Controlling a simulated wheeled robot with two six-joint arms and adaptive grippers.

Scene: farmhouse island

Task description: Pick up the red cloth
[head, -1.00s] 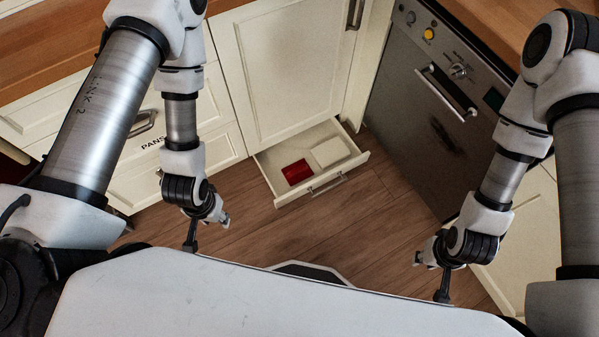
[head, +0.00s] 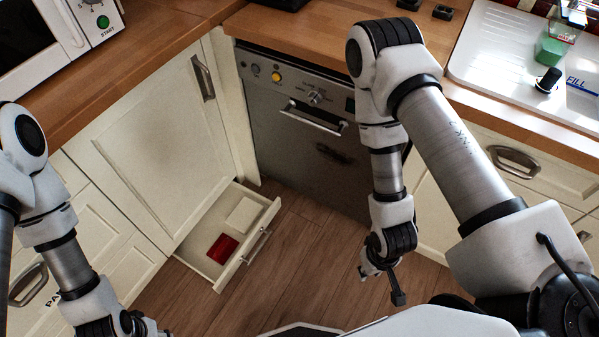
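The red cloth (head: 222,248) lies folded in an open low drawer (head: 267,222) in the head view, left of centre. A white folded item (head: 241,213) lies beside it in the same drawer. My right gripper (head: 382,283) hangs above the floor, to the right of the drawer and apart from it; its finger opening is too small to judge. My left arm comes in at the lower left, and its gripper is mostly cut off by the bottom edge. Neither gripper touches the cloth.
A dishwasher-like appliance (head: 310,150) stands behind the drawer to the right. A microwave (head: 50,40) sits on the wooden counter (head: 160,60) at upper left. A white sink (head: 510,60) is at upper right. Wooden floor (head: 310,260) is clear in front of the drawer.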

